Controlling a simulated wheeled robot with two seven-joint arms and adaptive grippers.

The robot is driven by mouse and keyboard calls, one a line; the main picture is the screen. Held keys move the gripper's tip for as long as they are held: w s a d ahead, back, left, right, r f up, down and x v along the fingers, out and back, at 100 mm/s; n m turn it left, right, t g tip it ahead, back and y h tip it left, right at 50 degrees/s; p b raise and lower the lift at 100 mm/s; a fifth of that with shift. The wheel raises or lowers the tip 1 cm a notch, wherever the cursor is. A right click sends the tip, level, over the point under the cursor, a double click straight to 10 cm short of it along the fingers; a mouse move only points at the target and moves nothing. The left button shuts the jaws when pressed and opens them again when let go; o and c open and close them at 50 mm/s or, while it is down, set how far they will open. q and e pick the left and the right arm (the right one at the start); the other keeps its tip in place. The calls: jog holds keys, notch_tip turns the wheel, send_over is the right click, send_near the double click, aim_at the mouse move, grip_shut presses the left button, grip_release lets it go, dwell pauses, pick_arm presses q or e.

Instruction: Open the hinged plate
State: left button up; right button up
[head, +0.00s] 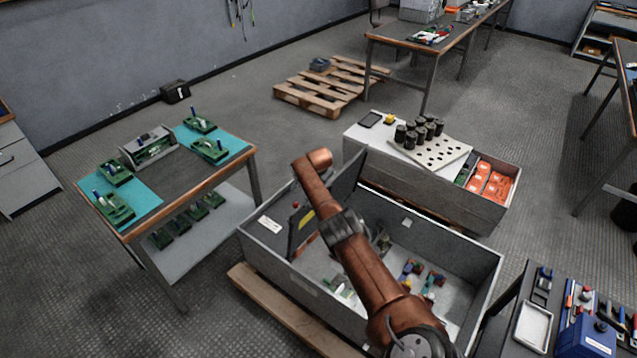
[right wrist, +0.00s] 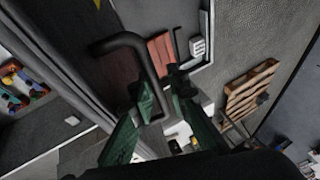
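The hinged plate (head: 349,184) is a dark panel standing raised across the left part of the open grey cabinet, with a yellow-marked label on its left part. My right arm crosses in front of it, and its gripper is hidden in the head view. In the right wrist view, a dark bent handle (right wrist: 127,42) stands out from the plate's dark face (right wrist: 65,40). The green fingers of my right gripper (right wrist: 161,82) are apart on either side of the handle's bar; contact cannot be told. My left gripper is not in view.
The grey cabinet (head: 470,258) lies on a wooden pallet, with coloured parts inside. Behind it, a grey bench holds a perforated board (head: 440,153) with black cylinders, beside orange bins (head: 490,187). A table with green boards (head: 115,205) stands left; a tool cart stands right.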

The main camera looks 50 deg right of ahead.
jog(key=shift+a+r, duration=0.35)
jog(key=shift+s+a+r, duration=0.1)
jog(key=shift+s+r, duration=0.3)
jog(key=shift+r, duration=0.15)
jog(key=v, duration=1)
jog(key=shift+f, duration=0.1)
